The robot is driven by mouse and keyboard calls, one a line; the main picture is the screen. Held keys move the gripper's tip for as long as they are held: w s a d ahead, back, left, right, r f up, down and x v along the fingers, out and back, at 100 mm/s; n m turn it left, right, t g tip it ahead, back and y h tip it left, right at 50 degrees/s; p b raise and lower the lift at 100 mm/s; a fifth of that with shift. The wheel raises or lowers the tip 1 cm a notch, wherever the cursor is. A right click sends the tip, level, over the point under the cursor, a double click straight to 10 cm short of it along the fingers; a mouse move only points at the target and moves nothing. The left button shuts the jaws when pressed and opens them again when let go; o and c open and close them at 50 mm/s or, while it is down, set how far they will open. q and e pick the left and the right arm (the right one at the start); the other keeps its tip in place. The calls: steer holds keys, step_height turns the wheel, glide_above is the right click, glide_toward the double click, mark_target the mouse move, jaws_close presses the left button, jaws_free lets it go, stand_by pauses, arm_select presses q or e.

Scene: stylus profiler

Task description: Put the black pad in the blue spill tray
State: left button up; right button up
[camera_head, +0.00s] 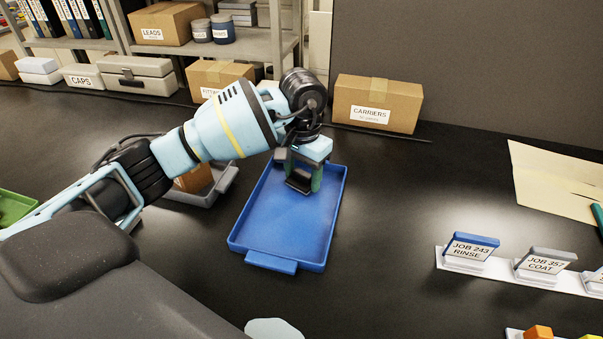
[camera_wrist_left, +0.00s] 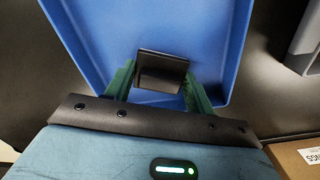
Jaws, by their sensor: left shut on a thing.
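The blue spill tray (camera_head: 290,232) lies on the dark bench in the middle of the head view, and it fills much of the left wrist view (camera_wrist_left: 110,35). My left gripper (camera_head: 303,180) is over the far part of the tray, pointing down. Its green fingers (camera_wrist_left: 158,85) are shut on the black pad (camera_wrist_left: 161,70), which shows between them in the left wrist view. In the head view the pad (camera_head: 298,181) is a small dark block at the fingers. I cannot tell whether the pad touches the tray floor. My right gripper is not in view.
A grey tray (camera_head: 212,190) holding a brown item stands left of the blue tray, partly behind my arm. The CARRIERS box (camera_head: 378,104) stands behind right. Job cards (camera_head: 469,250) stand at the right.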

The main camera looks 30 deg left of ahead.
mark_target(302, 173)
arm_select(q)
steer(key=shift+f, duration=0.45)
steer(key=o, duration=0.9)
steer(key=shift+o, duration=0.2)
step_height(302, 173, up, 12)
steer(key=shift+r, duration=0.25)
